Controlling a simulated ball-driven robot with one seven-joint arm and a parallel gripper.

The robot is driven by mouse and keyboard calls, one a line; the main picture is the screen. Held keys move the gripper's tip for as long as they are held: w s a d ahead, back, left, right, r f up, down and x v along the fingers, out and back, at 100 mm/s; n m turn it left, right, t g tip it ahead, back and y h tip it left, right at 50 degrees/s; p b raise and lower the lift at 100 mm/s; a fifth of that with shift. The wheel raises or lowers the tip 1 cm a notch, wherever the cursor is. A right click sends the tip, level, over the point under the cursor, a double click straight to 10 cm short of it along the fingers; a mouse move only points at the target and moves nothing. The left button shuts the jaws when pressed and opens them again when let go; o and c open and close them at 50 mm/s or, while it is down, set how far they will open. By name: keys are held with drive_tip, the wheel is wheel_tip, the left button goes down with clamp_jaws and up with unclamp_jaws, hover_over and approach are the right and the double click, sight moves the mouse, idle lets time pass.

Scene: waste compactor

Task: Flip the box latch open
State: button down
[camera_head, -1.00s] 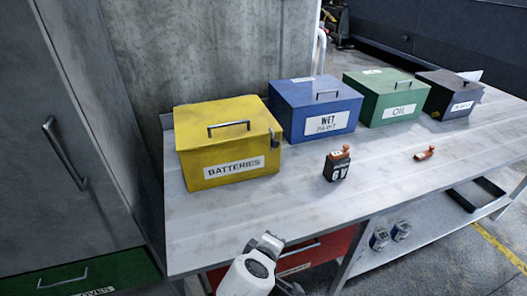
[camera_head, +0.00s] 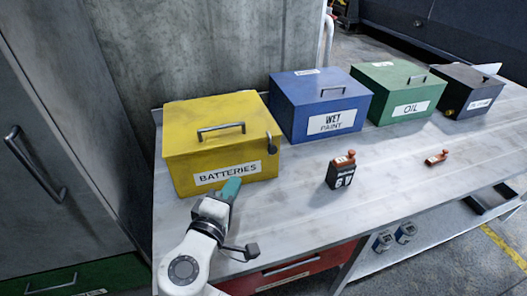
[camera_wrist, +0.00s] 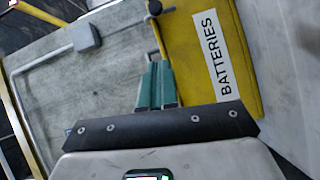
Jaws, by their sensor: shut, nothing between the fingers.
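The yellow box (camera_head: 215,145) labelled BATTERIES stands on the left part of the bench, lid down, with a handle on top. Its dark latch (camera_head: 271,144) hangs at the right front corner, rounded at the lower end. In the wrist view the box (camera_wrist: 205,60) appears turned on its side, and the dark latch knob (camera_wrist: 154,7) is at the top, beyond the fingertips. My gripper (camera_head: 233,183) has teal fingers, shut and empty, in front of the box's lower front, below and left of the latch. The fingers (camera_wrist: 155,66) point toward the latch side in the wrist view.
A blue box (camera_head: 320,105), a green box (camera_head: 400,93) and a black box (camera_head: 468,92) stand to the right. A grey cabinet (camera_head: 50,120) is at the left.

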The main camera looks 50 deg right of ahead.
drive_tip(key=p, duration=0.3)
approach(270, 147)
drive_tip(key=w+d+f, duration=0.1)
drive_tip(key=w+d, duration=0.3)
drive_tip(key=shift+s+d+f+p, duration=0.25)
drive_tip(key=shift+s+d+p, duration=0.15)
drive_tip(key=shift+d, duration=0.15)
drive_tip(key=shift+d+r+m+y, duration=0.1)
drive_tip(key=shift+m+y, duration=0.2)
